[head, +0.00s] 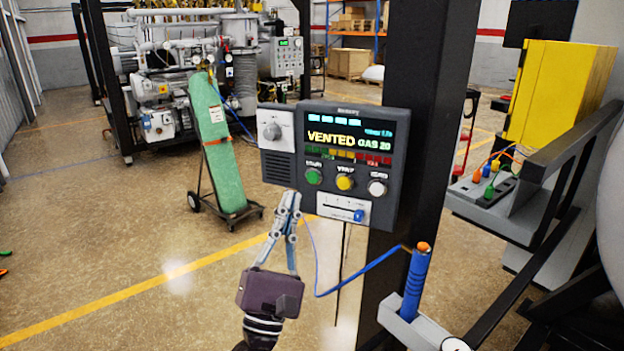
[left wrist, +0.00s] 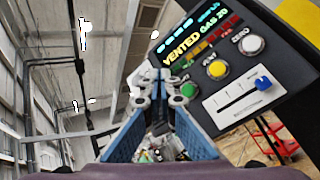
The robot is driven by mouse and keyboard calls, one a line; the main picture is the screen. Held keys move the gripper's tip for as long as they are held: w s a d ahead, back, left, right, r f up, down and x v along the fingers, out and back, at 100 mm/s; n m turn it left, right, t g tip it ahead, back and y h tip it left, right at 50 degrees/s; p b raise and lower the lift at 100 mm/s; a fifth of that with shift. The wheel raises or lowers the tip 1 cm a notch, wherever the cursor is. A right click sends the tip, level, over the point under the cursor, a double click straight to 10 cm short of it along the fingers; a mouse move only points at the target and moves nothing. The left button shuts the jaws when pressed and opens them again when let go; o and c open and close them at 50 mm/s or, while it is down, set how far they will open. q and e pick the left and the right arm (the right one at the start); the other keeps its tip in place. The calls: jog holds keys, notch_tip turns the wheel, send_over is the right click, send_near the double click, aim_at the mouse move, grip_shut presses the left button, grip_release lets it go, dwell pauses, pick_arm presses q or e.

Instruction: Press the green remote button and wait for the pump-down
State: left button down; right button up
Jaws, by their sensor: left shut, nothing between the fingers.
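The remote control box (head: 352,150) hangs on a dark post, and its display reads "VENTED" and "GAS 20". The green button (head: 313,176) is at the left of a row with a yellow button (head: 344,182) and a white button (head: 377,188). My left gripper (head: 290,200) is shut and empty, with its tips just below and left of the green button. In the left wrist view the green button (left wrist: 189,90) shows right beside the fingertips (left wrist: 165,85); I cannot tell whether they touch. My right gripper is in neither view.
A slider with a blue knob (head: 359,215) sits below the buttons. A blue handle with an orange top (head: 416,280) stands in a grey holder, with a blue cable. A green gas cylinder (head: 212,140) on a cart stands behind.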

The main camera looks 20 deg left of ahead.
aim_at(313, 178)
pick_arm(q)
jog(key=shift+w+d+b, duration=0.25)
jog(key=shift+w+b, duration=0.2)
jog(key=shift+w, duration=1.1)
jog(key=shift+w+d+b, duration=0.2)
jog(key=shift+w+b, duration=0.25)
jog(key=shift+w, duration=1.1)
jog(key=shift+w, duration=0.1)
jog(key=shift+w+b, duration=0.35)
jog(key=shift+w+d+b, duration=0.1)
jog(key=shift+w+b, duration=0.2)
jog(key=shift+w, duration=0.05)
jog(key=shift+s, duration=0.8)
